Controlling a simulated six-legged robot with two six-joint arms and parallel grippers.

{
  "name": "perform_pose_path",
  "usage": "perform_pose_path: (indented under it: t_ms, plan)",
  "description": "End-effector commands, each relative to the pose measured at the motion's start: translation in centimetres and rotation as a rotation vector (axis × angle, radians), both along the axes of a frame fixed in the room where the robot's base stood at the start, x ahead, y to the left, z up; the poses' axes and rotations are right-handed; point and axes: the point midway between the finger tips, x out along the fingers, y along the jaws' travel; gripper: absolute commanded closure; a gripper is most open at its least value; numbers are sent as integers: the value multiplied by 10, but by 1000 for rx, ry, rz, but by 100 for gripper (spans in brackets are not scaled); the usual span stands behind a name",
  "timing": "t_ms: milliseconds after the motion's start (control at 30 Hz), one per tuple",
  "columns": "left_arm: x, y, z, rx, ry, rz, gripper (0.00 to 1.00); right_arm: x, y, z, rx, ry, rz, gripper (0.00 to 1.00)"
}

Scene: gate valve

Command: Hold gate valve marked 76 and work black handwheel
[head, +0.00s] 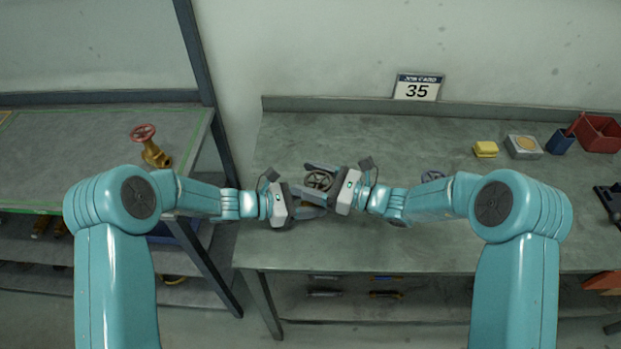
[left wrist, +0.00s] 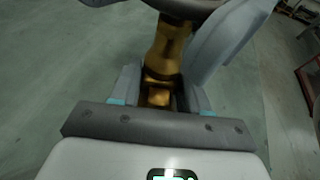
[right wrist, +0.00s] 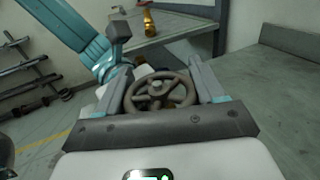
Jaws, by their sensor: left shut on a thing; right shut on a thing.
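The gate valve's dark handwheel (head: 319,180) shows in the head view between my two grippers, above the right-hand bench. My left gripper (head: 309,204) is shut on the valve's brass body (left wrist: 168,50), seen between its fingers in the left wrist view. My right gripper (head: 321,181) is shut on the handwheel; in the right wrist view the spoked wheel (right wrist: 160,91) sits between its two fingers. The brass body is mostly hidden in the head view. No number 76 can be read on the valve.
A job card (head: 417,87) reading 35 stands at the bench's back edge. Another dark wheel (head: 432,176) shows behind my right arm.

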Motion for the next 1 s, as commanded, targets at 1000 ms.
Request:
perform_pose_path:
  t_ms: [1000]
  plan:
    - [-1, -1, 1, -3, -1, -4, 72, 8, -5, -2, -3, 5, -608, 62]
